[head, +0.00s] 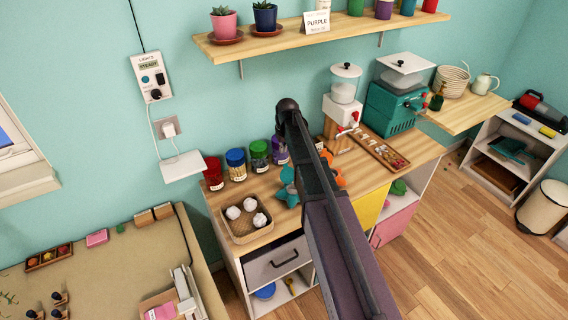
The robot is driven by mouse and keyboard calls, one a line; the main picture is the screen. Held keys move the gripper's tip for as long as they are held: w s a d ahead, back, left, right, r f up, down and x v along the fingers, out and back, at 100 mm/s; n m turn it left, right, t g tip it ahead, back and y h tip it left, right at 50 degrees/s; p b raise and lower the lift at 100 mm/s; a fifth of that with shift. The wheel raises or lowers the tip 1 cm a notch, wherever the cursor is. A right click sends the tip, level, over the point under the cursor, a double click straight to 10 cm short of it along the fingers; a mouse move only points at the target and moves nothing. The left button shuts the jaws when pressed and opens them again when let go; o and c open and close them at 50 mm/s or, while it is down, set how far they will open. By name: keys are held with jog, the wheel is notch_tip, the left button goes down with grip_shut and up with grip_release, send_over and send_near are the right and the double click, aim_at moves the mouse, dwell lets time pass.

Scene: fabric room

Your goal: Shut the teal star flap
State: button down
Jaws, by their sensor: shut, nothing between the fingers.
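A teal shape (288,191) stands on the wooden counter, partly hidden behind my dark arm. It may be the teal star, but I cannot make out its full outline, its flap or whether the flap is open. An orange shape (338,181) shows on the other side of my arm. My arm reaches up across the middle of the head view, and its rounded dark joint is above the counter. I cannot see my gripper's fingers; they are out of view or hidden by the arm.
A basket with white balls (242,236) and several lidded jars (236,176) stand left of the teal shape. A white dispenser (340,112), a wooden tray (372,146) and a teal machine (392,108) stand right. A shelf (330,37) hangs above.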

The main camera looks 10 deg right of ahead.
aim_at(287, 173)
jog(key=w, duration=0.3)
jog(key=shift+f, duration=0.1)
jog(key=shift+w+f, duration=0.1)
notch_tip(287, 173, down, 10)
jog(key=w+b, duration=0.2)
jog(key=b, duration=0.8)
jog(key=shift+s+d+r+p, duration=0.15)
jog(key=shift+s+r+p, duration=0.4)
jog(key=shift+s, duration=0.4)
jog(key=shift+s+d+r+p, duration=0.1)
jog(key=shift+s+r+p, duration=0.4)
jog(key=shift+s, duration=0.4)
jog(key=shift+s+a+r, duration=0.15)
jog(key=shift+a, duration=0.05)
